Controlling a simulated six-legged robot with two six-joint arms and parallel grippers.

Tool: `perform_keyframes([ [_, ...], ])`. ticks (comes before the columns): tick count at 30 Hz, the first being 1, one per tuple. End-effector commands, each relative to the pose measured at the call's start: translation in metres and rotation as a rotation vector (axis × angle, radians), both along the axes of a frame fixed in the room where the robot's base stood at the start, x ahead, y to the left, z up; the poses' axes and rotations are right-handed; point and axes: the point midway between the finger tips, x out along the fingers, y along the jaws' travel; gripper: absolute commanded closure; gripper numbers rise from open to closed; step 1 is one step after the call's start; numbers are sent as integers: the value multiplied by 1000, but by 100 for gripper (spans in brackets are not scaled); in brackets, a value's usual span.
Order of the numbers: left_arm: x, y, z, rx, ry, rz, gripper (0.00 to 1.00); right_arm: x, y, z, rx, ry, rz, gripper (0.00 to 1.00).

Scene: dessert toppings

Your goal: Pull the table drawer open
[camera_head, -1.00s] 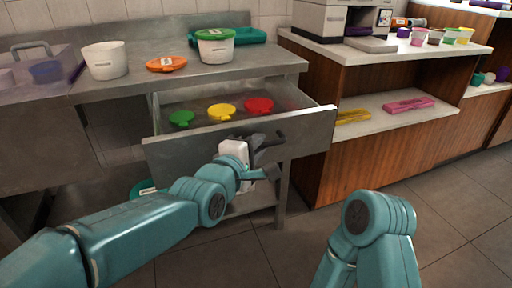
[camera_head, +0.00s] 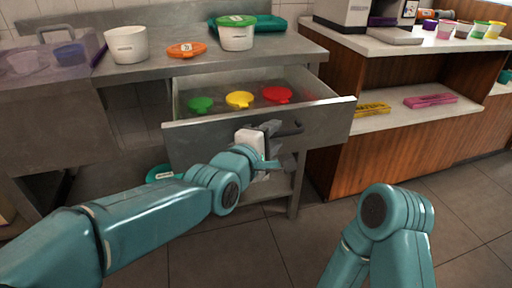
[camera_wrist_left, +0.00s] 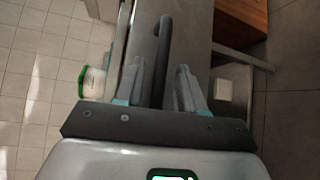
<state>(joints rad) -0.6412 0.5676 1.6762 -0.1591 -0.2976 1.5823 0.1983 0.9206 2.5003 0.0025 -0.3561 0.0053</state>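The grey metal table drawer (camera_head: 215,133) stands pulled out from under the steel table (camera_head: 180,74). Its dark bar handle (camera_head: 285,130) is on the front face and also shows in the left wrist view (camera_wrist_left: 164,45). My left gripper (camera_head: 268,143) is at the handle. In the left wrist view its two fingers (camera_wrist_left: 160,88) are spread apart, with the handle bar between them and gaps on both sides. My right arm shows at the lower right of the head view, but its gripper is out of view.
Green (camera_head: 200,104), yellow (camera_head: 240,99) and red (camera_head: 277,95) lids lie in the drawer. On the table are a white tub (camera_head: 127,46), an orange lid (camera_head: 187,49) and a green-lidded tub (camera_head: 236,38). A wooden counter (camera_head: 400,140) stands close on the right.

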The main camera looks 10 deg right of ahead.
Motion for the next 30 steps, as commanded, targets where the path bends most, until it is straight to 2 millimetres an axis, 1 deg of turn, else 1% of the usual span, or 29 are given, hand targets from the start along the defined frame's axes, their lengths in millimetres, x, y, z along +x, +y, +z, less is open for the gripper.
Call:
perform_keyframes([
  [5,-28,27,9,-1,-1,1,61,-1,1,6,0,2,4,100],
  [12,-74,72,18,-2,-1,2,61,-3,2,13,2,5,10,100],
  [16,-93,90,21,-2,-2,2,61,-3,3,16,2,7,13,100],
  [18,-100,97,22,-2,-1,3,61,-4,4,17,3,7,14,100],
  [22,-108,104,22,0,-1,1,61,-4,4,18,3,8,16,100],
  [30,-110,106,22,0,-1,1,61,-4,4,18,3,7,17,100],
])
